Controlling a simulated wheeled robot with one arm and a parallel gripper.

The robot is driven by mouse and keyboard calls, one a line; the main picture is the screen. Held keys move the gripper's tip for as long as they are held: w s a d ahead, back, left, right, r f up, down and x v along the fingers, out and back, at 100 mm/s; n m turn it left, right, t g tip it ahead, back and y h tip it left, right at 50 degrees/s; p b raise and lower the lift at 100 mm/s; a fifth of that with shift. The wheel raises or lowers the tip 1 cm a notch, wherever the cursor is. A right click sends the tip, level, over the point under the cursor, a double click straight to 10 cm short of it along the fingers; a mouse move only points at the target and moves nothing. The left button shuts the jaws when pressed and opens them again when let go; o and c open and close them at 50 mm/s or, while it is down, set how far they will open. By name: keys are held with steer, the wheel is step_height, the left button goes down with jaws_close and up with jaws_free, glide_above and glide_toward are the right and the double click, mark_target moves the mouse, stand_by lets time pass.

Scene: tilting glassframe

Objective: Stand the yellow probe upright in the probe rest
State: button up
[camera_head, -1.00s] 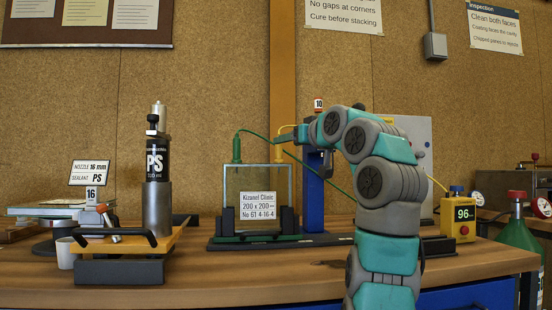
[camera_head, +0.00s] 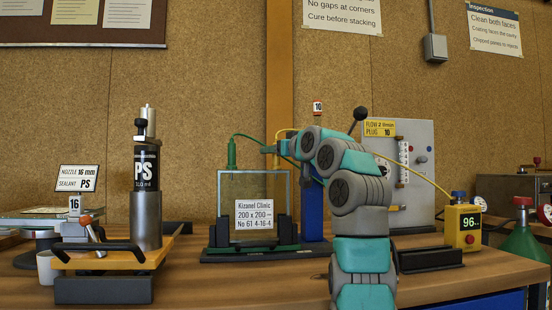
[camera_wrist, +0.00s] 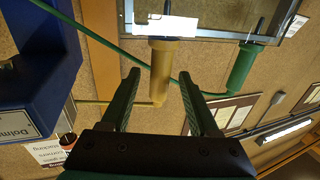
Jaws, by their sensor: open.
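The yellow probe (camera_wrist: 160,72) shows in the wrist view at the top edge of the framed glass unit (camera_wrist: 200,33), its yellow hose leading off left. My gripper (camera_wrist: 159,76) is open, with the probe in the gap between its fingertips in the picture; contact is not visible. In the head view my gripper (camera_head: 268,149) is at the upper right corner of the glass unit (camera_head: 219,195); the yellow probe is not clearly visible there. A green probe (camera_head: 231,152) stands upright at the upper left corner and shows in the wrist view (camera_wrist: 243,66). I cannot identify the probe rest for certain.
A blue post (camera_head: 313,212) stands just right of the glass unit. A low black block (camera_head: 430,258) lies before the yellow meter (camera_head: 463,226). A sealant cartridge stand (camera_head: 146,215) is at left. Green and yellow hoses run near my gripper.

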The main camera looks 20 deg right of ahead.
steer(key=shift+w, duration=0.2)
jaws_close()
stand_by(0.3)
